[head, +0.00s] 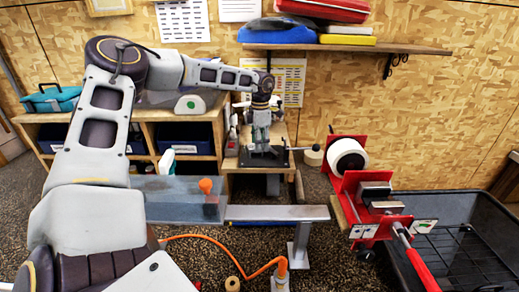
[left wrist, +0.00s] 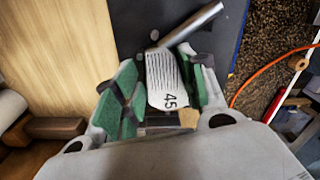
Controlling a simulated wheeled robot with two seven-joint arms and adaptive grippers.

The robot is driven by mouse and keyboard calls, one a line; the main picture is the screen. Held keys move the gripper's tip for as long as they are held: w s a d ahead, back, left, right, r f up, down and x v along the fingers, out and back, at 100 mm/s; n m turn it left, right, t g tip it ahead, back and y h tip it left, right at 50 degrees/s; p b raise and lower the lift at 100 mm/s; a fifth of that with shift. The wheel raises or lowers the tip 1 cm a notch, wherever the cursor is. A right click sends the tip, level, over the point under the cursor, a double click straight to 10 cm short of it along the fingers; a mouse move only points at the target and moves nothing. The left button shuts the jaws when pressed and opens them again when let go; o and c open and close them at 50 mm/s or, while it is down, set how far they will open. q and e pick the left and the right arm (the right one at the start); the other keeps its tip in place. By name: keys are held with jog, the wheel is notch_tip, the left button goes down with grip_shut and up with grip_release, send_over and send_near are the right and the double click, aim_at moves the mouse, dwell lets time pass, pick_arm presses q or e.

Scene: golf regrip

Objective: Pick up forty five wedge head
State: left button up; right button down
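The forty five wedge head (left wrist: 165,78) shows in the left wrist view as a pale, grooved face marked "45". A round metal shaft piece (left wrist: 192,24) slants up and right from its top. My left gripper (left wrist: 163,68) has its green-padded fingers on either side of the head, very close to its edges. I cannot tell whether they press on it. In the head view my left gripper (head: 262,132) points down over a black plate (head: 263,158) on the wooden bench; the wedge head is not clear there. My right gripper is not in view.
A red clamp device with a white roll (head: 347,156) stands at the right, beside a black wire basket (head: 460,250). A grey beam (head: 277,213) and an orange hose (head: 215,244) lie nearer me. A wall shelf (head: 345,48) holds cases above.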

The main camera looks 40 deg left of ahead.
pick_arm(q)
jog(key=shift+c, duration=1.1)
jog(key=shift+r, duration=0.1)
jog(key=shift+w+r, duration=0.1)
jog(key=shift+r, duration=0.7)
notch_tip(320, 180, up, 8)
jog(key=shift+r+b, duration=0.15)
jog(key=shift+b, duration=0.7)
jog(key=shift+s+d, duration=0.1)
jog(key=shift+s, duration=0.1)
